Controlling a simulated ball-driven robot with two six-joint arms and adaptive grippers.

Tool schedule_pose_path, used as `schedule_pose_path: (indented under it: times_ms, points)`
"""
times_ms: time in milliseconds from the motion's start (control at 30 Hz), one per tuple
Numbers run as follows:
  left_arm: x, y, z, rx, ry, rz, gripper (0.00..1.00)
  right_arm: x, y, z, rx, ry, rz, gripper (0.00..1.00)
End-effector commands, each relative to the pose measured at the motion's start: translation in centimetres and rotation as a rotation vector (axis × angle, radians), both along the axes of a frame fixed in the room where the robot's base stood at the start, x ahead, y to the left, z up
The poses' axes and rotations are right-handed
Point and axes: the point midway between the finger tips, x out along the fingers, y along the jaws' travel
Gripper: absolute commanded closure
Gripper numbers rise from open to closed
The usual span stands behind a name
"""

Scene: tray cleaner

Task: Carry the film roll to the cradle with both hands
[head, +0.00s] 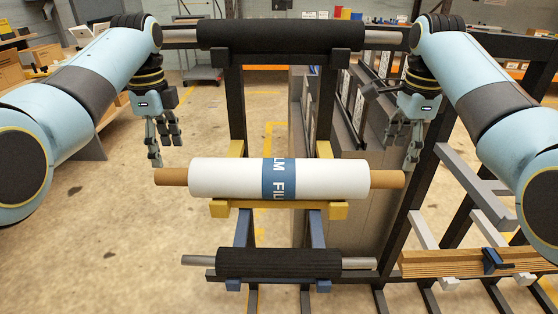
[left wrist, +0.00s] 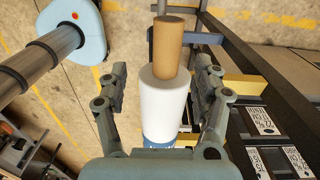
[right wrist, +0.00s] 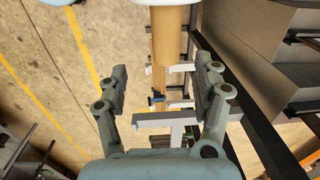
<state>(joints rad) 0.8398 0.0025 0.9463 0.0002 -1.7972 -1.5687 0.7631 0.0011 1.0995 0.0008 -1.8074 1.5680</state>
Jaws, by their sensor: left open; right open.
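The film roll (head: 225,178) is white with a blue lettered band and brown core ends. It lies level across the yellow supports (head: 230,209) of a rack in the head view. My left gripper (head: 164,152) is open above its left core end; the left wrist view shows the film roll (left wrist: 162,100) between the spread fingers, apart from them. My right gripper (head: 402,148) is open at the right core end; the right wrist view shows that brown core of the film roll (right wrist: 170,40) between the fingers. I cannot tell which support is the cradle.
A black roll (head: 280,36) on a bar lies on dark supports above. Another black roll (head: 278,262) lies on blue supports (head: 242,234) below. A dark frame with grey arms (head: 423,230) and brown lengths (head: 440,264) stands at right. The floor (head: 100,230) at left is clear.

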Motion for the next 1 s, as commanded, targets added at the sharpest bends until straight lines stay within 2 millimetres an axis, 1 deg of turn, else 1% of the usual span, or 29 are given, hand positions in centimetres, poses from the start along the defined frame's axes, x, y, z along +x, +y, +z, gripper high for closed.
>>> schedule_pose_path:
  times_ms: [33, 133, 400, 533, 667, 900, 1000]
  points:
    - [0.3, -0.1, 0.7, -0.001, -0.006, -0.003, 0.34, 0.3, 0.0, 0.6, 0.0, -0.006, -0.002, 0.33]
    - [0.6, -0.2, 1.2, -0.002, -0.013, -0.006, 0.34, 0.5, 0.0, 1.1, 0.0, -0.012, -0.004, 0.33]
    - [0.6, -0.1, 1.2, -0.001, -0.014, -0.005, 0.34, 0.5, 0.0, 1.1, 0.0, -0.013, -0.003, 0.33]
    - [0.5, -0.1, 0.6, -0.002, -0.012, -0.004, 0.34, 0.5, 0.0, 0.5, 0.0, -0.011, -0.003, 0.33]
    - [0.5, -0.1, -1.1, -0.002, -0.011, -0.004, 0.34, 0.5, 0.0, -1.2, 0.0, -0.009, -0.003, 0.33]
    - [0.4, -0.2, -5.5, -0.002, -0.01, -0.004, 0.34, 0.9, 0.0, -5.6, 0.0, -0.01, -0.002, 0.33]
    - [0.4, -0.2, -7.1, -0.001, -0.012, -0.004, 0.34, 0.9, 0.0, -7.2, 0.0, -0.01, -0.002, 0.33]
